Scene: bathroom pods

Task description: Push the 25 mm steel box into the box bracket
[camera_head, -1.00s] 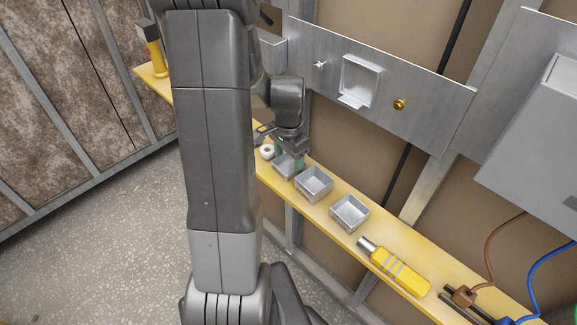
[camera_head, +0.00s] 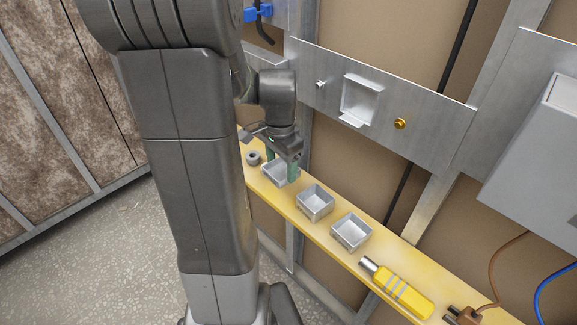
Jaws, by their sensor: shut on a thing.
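The box bracket (camera_head: 361,103), a square metal frame with a small lip at its bottom, sits on the steel plate and is empty. Three open-topped steel boxes are in a row at the yellow shelf: the left box (camera_head: 275,176), the middle box (camera_head: 315,203) and the right box (camera_head: 351,232). My gripper (camera_head: 282,166) is over the left box, its green fingers shut on that box. Fingers and wrist hide part of it. I cannot tell whether it touches the shelf. No size marks can be read on the boxes.
The yellow shelf (camera_head: 327,236) also bears a small grey ring (camera_head: 253,158) at the left and a yellow-handled tool (camera_head: 401,288) at the right. A star-shaped knob (camera_head: 320,84) and a brass fitting (camera_head: 400,124) flank the bracket. A grey cabinet (camera_head: 535,150) juts out at the right.

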